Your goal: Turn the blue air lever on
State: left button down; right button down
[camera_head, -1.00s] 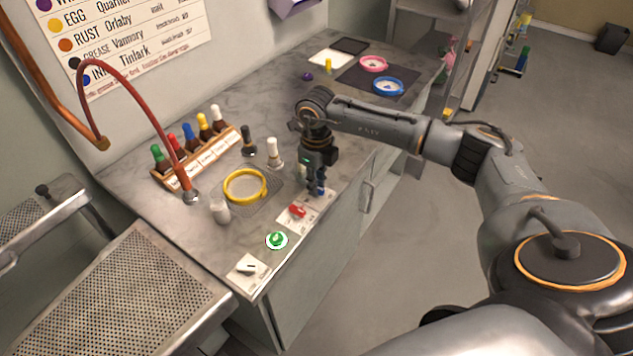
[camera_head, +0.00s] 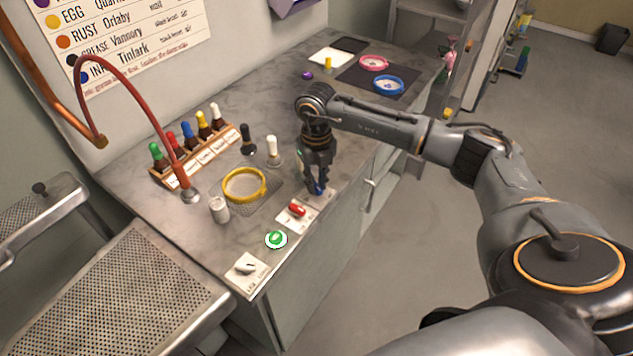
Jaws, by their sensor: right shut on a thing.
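The blue air lever (camera_head: 319,190) is a small blue handle on a white plate (camera_head: 316,202) near the counter's front edge. My right gripper (camera_head: 317,186) points down over it, with its fingers shut on the lever. The fingers hide part of the lever, so its exact angle is hard to tell. My left gripper is not in view.
Beside the blue lever sit a red lever (camera_head: 297,209), a green button (camera_head: 276,239) and a switch plate (camera_head: 247,268). A yellow ring (camera_head: 245,184), white bottles and a rack of dropper bottles (camera_head: 196,150) stand farther left on the counter (camera_head: 150,210).

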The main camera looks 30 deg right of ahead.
aim_at(316, 185)
jog(key=m, duration=1.2)
dwell(0.7)
jog(key=c, duration=1.3)
grip_release()
jog(key=shift+r, duration=0.3)
notch_tip(316, 185, up, 12)
jog(key=shift+f, duration=0.25)
